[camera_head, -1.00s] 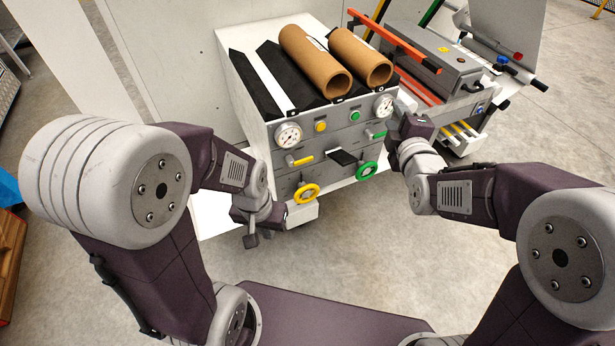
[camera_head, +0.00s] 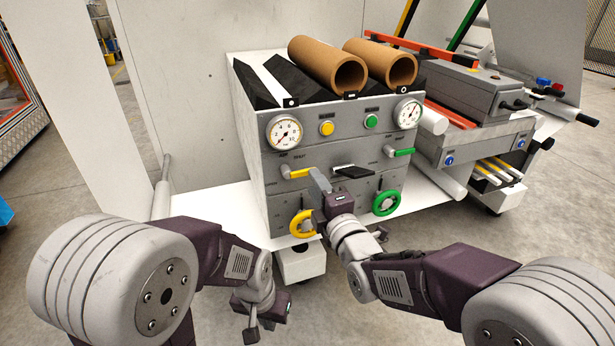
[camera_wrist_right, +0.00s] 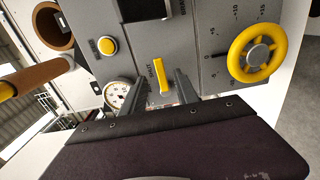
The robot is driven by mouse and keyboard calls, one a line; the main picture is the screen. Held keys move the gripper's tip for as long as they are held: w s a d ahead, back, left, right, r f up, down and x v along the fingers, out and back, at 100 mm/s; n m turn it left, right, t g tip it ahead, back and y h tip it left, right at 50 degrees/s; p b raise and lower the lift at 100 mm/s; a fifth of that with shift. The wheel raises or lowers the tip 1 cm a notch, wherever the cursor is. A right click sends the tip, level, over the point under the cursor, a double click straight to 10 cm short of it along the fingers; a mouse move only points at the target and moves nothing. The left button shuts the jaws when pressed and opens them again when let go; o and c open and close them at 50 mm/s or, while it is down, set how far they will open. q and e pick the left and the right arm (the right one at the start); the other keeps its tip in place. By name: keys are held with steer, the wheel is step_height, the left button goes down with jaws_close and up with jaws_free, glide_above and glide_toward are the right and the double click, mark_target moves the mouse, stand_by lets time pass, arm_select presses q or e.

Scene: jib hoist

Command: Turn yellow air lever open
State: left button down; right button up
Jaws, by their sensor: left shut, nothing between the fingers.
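The yellow air lever (camera_head: 296,173) is on the front of the grey panel, below the left gauge. It lies about level, its handle running right from the pivot. In the right wrist view the lever (camera_wrist_right: 161,78) has SHUT lettering beside it. My right gripper (camera_head: 318,181) is at the lever's right end. In its wrist view the fingers (camera_wrist_right: 158,92) are apart, with the lever showing in the gap between them; I cannot tell if either touches it. My left gripper (camera_head: 262,325) hangs low over the floor, away from the panel, shut and empty.
A yellow handwheel (camera_head: 302,223) and a green handwheel (camera_head: 386,203) stick out below. A green lever (camera_head: 402,153) sits right of a black flap (camera_head: 352,171). Gauges and buttons are above. Cardboard tubes (camera_head: 330,64) lie on top. Floor at left is clear.

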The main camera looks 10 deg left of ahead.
steer(key=b+x, duration=0.1)
steer(key=x, duration=0.5)
steer(key=shift+w+a+f+b, duration=0.1)
steer(key=shift+w+b, duration=0.05)
steer(key=shift+b, duration=0.2)
steer(key=shift+c, duration=0.3)
jaws_close()
stand_by(0.7)
